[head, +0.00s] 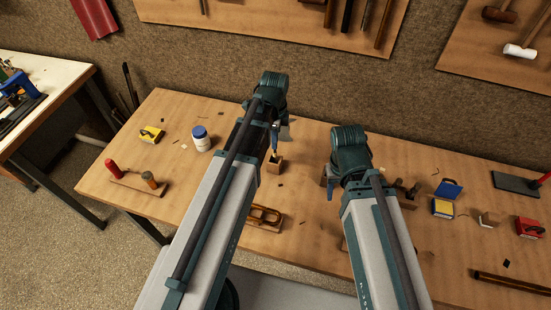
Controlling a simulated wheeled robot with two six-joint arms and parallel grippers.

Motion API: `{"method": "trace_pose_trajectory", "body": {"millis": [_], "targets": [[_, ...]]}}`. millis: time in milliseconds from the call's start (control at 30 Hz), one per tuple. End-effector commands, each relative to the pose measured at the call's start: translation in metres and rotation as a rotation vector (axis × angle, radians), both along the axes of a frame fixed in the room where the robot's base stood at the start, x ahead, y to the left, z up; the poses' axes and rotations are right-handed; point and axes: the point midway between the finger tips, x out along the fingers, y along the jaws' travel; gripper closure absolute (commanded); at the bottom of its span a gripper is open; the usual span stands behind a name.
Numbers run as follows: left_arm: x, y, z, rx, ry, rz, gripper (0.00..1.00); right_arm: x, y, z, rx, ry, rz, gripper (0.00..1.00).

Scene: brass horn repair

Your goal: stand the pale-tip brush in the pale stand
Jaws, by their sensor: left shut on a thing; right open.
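My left gripper (277,128) is shut on a slim brush (274,142), of which a blue part shows below the fingers. The brush is roughly upright, and its tip colour is too small to tell. Directly below it in the picture is a small pale wooden block (275,166) with a dark opening on top, which looks like the pale stand. I cannot tell whether the brush's lower end is inside the opening or just above it. My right gripper (328,181) is open over the table to the right, partly hidden by its own arm.
A wooden plane-like tool (265,217) lies nearer. Boxes (443,208) and small parts lie at right.

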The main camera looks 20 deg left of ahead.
Motion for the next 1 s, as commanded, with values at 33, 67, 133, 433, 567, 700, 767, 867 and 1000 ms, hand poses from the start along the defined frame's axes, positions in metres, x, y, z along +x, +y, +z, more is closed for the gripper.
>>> {"method": "trace_pose_trajectory", "body": {"millis": [33, 67, 133, 433, 567, 700, 767, 867, 1000], "targets": [[0.0, 0.0, -0.017, 0.0, 0.0, 0.0, 1.0, 0.0, 0.0, -0.017, 0.0, 0.0, 0.0, 0.5], [0.0, 0.0, -0.022, 0.0, 0.0, 0.0, 1.0, 0.0, 0.0, -0.022, 0.0, 0.0, 0.0, 0.5], [0.0, 0.0, -0.031, 0.0, 0.0, 0.0, 1.0, 0.0, 0.0, -0.031, 0.0, 0.0, 0.0, 0.5], [0.0, 0.0, -0.036, 0.0, 0.0, 0.0, 1.0, 0.0, 0.0, -0.036, 0.0, 0.0, 0.0, 0.5], [0.0, 0.0, -0.05, 0.0, 0.0, 0.0, 1.0, 0.0, 0.0, -0.05, 0.0, 0.0, 0.0, 0.5], [0.0, 0.0, -0.068, 0.0, 0.0, 0.0, 1.0, 0.0, 0.0, -0.068, 0.0, 0.0, 0.0, 0.5], [0.0, 0.0, -0.072, 0.0, 0.0, 0.0, 1.0, 0.0, 0.0, -0.072, 0.0, 0.0, 0.0, 0.5], [0.0, 0.0, -0.071, 0.0, 0.0, 0.0, 1.0, 0.0, 0.0, -0.071, 0.0, 0.0, 0.0, 0.5], [0.0, 0.0, -0.07, 0.0, 0.0, 0.0, 1.0, 0.0, 0.0, -0.07, 0.0, 0.0, 0.0, 0.5]]}}
